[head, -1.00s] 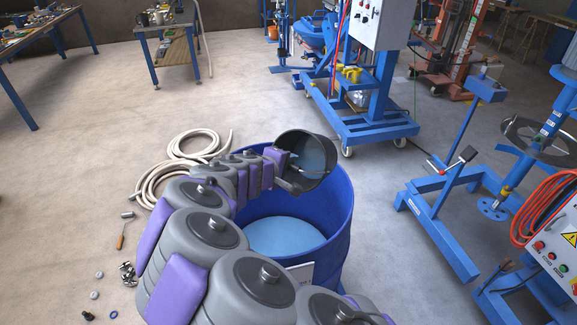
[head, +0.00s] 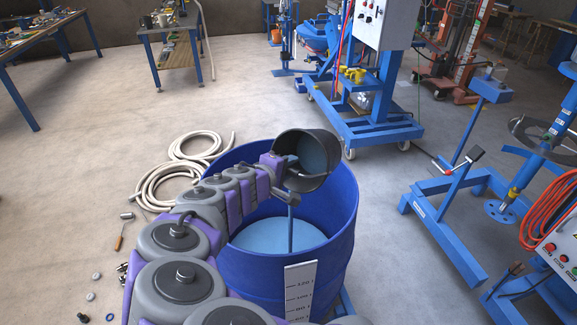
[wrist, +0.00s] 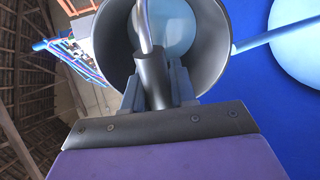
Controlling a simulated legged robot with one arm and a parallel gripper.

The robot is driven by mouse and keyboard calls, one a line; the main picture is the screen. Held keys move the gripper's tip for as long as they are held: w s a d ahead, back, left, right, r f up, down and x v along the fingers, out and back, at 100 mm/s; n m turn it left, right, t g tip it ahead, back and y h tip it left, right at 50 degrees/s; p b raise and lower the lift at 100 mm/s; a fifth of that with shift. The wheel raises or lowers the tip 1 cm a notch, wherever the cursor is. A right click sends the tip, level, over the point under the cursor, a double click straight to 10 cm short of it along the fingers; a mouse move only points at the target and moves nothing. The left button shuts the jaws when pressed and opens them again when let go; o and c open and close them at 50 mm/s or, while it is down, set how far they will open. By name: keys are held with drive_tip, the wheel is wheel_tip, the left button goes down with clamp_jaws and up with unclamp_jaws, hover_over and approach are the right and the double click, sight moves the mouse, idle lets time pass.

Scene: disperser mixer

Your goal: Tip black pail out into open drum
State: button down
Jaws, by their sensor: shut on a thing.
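Light blue liquid (head: 272,238) covers the drum's inside below. My gripper (head: 283,178) is shut on the pail's handle at the drum's far side. In the wrist view, the jaws (wrist: 160,85) hold the grey handle grip, and liquid (wrist: 172,30) shows inside the pail (wrist: 205,75). The stream runs off to the right there.
A white scale plate (head: 300,293) stands at the drum's front. A coiled hose (head: 165,178) lies on the floor to the left, near small loose parts (head: 97,275). Blue wheeled machines (head: 375,130) stand behind and to the right.

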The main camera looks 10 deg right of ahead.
drive_tip(key=s+a+f+t+h, duration=0.3)
drive_tip(key=a+f+t+h, duration=0.1)
drive_tip(key=f, duration=0.4)
drive_tip(key=shift+s+f+t+h, duration=0.15)
drive_tip(key=shift+s+t+h, duration=0.15)
drive_tip(key=shift+t+h, duration=0.15)
idle(0.8)
idle(1.9)
